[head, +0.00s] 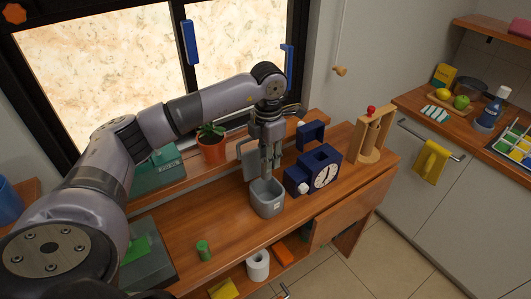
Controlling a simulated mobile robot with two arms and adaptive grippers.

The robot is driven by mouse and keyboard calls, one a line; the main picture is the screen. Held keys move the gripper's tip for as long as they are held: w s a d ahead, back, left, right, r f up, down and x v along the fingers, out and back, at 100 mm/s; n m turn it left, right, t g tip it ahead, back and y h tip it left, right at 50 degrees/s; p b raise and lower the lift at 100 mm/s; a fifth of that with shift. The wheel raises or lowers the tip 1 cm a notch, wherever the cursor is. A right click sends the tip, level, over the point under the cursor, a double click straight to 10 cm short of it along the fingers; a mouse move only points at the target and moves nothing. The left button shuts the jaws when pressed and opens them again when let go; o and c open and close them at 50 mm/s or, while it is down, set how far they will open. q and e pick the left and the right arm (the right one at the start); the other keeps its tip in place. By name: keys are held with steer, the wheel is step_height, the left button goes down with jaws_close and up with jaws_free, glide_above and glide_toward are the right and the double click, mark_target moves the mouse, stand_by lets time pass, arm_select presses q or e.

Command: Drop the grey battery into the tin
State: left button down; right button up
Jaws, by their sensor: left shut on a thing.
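The tin (267,199) is a grey open box on the wooden desk, with its lid (249,158) raised behind it. My left gripper (270,168) points down directly over the tin's open mouth. It is shut on a small grey thing, the grey battery as far as I can tell; the fingers hide most of it. The tin's inside is only partly seen, and its floor is hidden. My right gripper is not in view.
A dark blue clock box (317,173) stands close to the tin's right. A wooden stand (371,137) with a red knob is farther right. A green cylinder (203,250) stands at the desk's front left. A potted plant (211,147) is behind. The desk left of the tin is clear.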

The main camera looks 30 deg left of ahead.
arm_select(q)
steer(key=shift+w+d, duration=0.15)
steer(key=shift+w, duration=0.1)
steer(key=shift+s+f, duration=0.15)
steer(key=shift+f, duration=0.05)
steer(key=shift+f+b, duration=0.65)
steer(key=shift+b, duration=0.15)
step_height(320, 180, down, 9)
steer(key=b, duration=0.6)
steer(key=shift+r, duration=0.1)
steer(key=shift+f+b, duration=0.5)
steer(key=shift+b, duration=0.1)
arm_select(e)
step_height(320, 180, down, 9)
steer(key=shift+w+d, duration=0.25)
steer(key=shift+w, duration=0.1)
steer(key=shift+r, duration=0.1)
arm_select(q)
steer(key=shift+f+b, duration=0.45)
steer(key=shift+f, duration=0.15)
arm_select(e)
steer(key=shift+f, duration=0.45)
